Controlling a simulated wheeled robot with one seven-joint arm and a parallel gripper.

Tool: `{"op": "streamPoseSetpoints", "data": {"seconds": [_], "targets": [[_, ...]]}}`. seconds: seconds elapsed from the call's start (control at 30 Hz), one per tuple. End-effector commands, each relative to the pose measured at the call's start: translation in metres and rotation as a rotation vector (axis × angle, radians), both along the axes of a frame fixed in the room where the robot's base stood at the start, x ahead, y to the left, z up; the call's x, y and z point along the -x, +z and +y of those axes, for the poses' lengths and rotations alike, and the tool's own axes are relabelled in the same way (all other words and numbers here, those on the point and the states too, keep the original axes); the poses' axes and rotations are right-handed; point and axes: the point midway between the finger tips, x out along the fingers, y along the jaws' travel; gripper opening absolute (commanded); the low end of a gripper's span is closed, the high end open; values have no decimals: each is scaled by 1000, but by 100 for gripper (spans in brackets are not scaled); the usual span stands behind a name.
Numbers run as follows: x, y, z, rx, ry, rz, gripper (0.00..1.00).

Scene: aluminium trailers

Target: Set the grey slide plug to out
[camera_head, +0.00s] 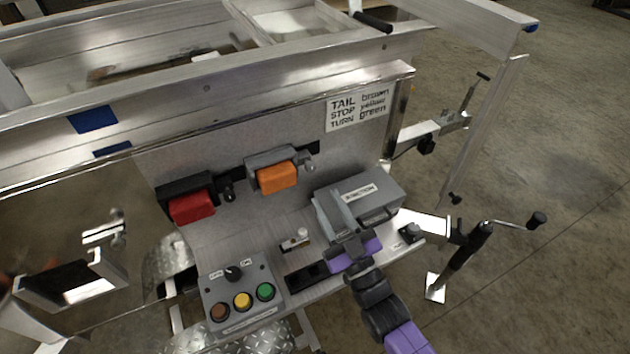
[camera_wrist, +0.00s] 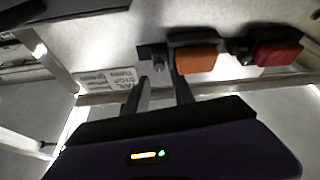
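I cannot tell for certain which part is the grey slide plug. A small fitting with a pale knob (camera_head: 302,234) sits on the metal shelf left of my gripper, and a small dark fitting (camera_head: 410,232) sits at the shelf's right end. My gripper (camera_head: 340,205) is in front of the left part of the grey junction box (camera_head: 365,195) and hides some of it; I cannot tell whether they touch. In the wrist view my gripper (camera_wrist: 162,92) has its two fingers apart, with nothing visible between them.
A grey control box (camera_head: 243,285) with a knob and coloured buttons stands at the shelf's left. A red lamp (camera_head: 192,207) and an orange lamp (camera_head: 277,177) are on the panel behind, beside a wiring sign (camera_head: 357,108). A crank jack (camera_head: 470,250) stands at right.

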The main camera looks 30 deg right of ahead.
Motion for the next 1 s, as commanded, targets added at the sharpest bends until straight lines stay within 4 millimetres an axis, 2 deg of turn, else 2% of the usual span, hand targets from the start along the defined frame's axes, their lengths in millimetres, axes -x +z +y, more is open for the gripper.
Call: {"op": "streamPoseSetpoints", "data": {"seconds": [0.07,0.17,0.5,0.7,1.0], "targets": [[4,-9,-2,12,-7,2,30],[1,0,-1,22,-11,-17,30],[-45,18,-4,23,-10,-14,30],[-62,25,-5,23,-11,-13,30],[-66,25,-5,23,-10,-12,30]]}}
